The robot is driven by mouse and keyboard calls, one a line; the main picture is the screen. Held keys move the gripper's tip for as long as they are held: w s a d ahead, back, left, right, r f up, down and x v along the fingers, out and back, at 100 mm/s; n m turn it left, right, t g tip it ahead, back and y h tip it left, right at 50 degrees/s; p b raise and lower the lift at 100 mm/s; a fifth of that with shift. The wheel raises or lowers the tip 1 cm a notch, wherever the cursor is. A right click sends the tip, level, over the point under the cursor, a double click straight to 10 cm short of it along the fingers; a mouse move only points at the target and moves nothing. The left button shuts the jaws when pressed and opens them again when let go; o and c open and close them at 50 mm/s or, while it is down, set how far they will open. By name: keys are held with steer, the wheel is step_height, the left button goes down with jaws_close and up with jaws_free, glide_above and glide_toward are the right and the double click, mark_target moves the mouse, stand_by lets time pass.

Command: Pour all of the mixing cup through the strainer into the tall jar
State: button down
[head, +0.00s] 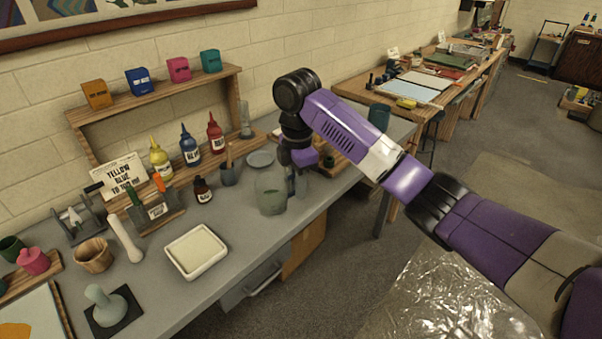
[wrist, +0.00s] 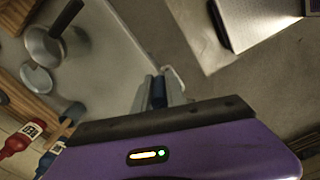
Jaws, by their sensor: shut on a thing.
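A translucent grey-green cup (head: 271,190), which looks like the mixing cup, is near the front of the grey bench in the head view. My gripper (head: 293,178) is at its right side. In the wrist view my gripper's fingers (wrist: 160,92) are closed together on something narrow and dark, apparently the cup's handle; my gripper housing hides the cup there. I cannot tell whether the cup touches the bench. A round grey metal piece with a dark handle (wrist: 45,45), likely the strainer on the tall jar, is at upper left in the wrist view. My arm hides that spot in the head view.
A grey dish (head: 260,158) and a pot with a stick (head: 230,174) stand behind the cup. Yellow, blue and red bottles (head: 215,135) line the wooden rack. A white tray (head: 196,251) lies left. The bench's front edge is close.

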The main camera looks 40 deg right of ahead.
steer(key=s+a+f+m, duration=0.5)
steer(key=a+f+m, duration=0.2)
steer(key=a+f, duration=0.4)
steer(key=s+a+f+m, duration=0.6)
steer(key=a+f+m, duration=0.1)
steer(key=a+f, duration=0.3)
steer(key=shift+s+a+f, duration=0.25)
steer(key=shift+a+f, duration=0.1)
steer(key=shift+a, duration=0.15)
